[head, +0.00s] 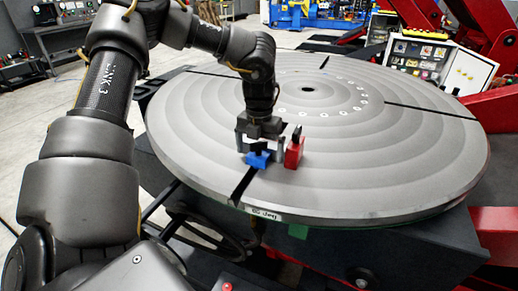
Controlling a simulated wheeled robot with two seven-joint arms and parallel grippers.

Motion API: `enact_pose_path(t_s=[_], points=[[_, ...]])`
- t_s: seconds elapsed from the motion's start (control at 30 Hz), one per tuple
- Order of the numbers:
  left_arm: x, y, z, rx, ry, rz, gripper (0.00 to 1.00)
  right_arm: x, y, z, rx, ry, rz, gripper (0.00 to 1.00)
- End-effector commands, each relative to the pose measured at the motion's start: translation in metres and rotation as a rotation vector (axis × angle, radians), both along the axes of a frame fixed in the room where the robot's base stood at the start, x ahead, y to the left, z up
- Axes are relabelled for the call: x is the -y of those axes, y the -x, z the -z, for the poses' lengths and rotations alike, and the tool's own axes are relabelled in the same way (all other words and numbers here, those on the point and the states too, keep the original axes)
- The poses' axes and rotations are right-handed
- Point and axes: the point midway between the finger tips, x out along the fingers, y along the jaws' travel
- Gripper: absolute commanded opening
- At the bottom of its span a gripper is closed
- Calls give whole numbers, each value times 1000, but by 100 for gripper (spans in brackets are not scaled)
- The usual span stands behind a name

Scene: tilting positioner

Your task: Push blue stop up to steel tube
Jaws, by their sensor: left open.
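The blue stop (257,160) sits on the round grey turntable, near its front edge by a dark radial slot. My left gripper (260,147) comes down from above, right behind the blue stop, with its jaws open. Whether a finger touches the stop cannot be told. Pale grey metal shows between the gripper and the stop; I cannot tell whether it is the steel tube or part of the gripper. No steel tube can be clearly made out. My right gripper is not in view.
A red block (293,153) with a black top stands just right of the blue stop. The turntable (400,165) is bare to the right and has dark radial slots. A white-framed panel of parts (420,55) and red machinery (495,50) stand behind it.

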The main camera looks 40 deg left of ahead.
Motion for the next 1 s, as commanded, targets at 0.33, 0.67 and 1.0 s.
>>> enact_pose_path(t_s=[0.33, 0.67, 1.0], points=[[0, 0, -8, 1, 0, 0, 100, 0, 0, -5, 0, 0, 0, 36], [0, 0, -36, 1, 0, 0, 100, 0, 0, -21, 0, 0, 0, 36], [0, 0, -65, 1, -1, 1, 100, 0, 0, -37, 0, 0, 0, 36]])
